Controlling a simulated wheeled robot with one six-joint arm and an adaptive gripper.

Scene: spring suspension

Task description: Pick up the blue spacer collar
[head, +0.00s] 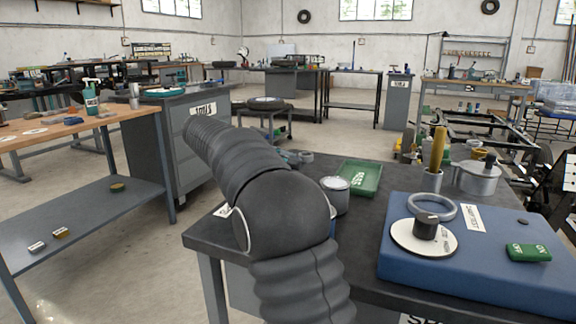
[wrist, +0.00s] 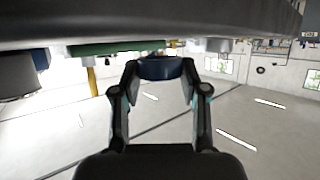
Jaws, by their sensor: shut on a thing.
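In the wrist view the blue spacer collar (wrist: 160,68) is a short dark-blue ring between my two fingertips. My gripper (wrist: 160,84) is shut on it, with one finger against each side. The wrist view appears upside down, with the dark worktop (wrist: 150,18) across the top. The collar overlaps the worktop edge region in the picture, and I cannot tell whether it touches anything. In the head view my own dark ribbed arm covers the middle, and I cannot make out my gripper or the collar clearly there.
The dark workbench (head: 212,232) carries a green tray (head: 372,190), a grey tin (head: 337,199) and a grey pot (head: 470,180). A blue platform (head: 410,270) at right holds a white disc (head: 405,240) and grey ring (head: 450,212). A wooden-topped bench (head: 60,130) stands left, with open floor between.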

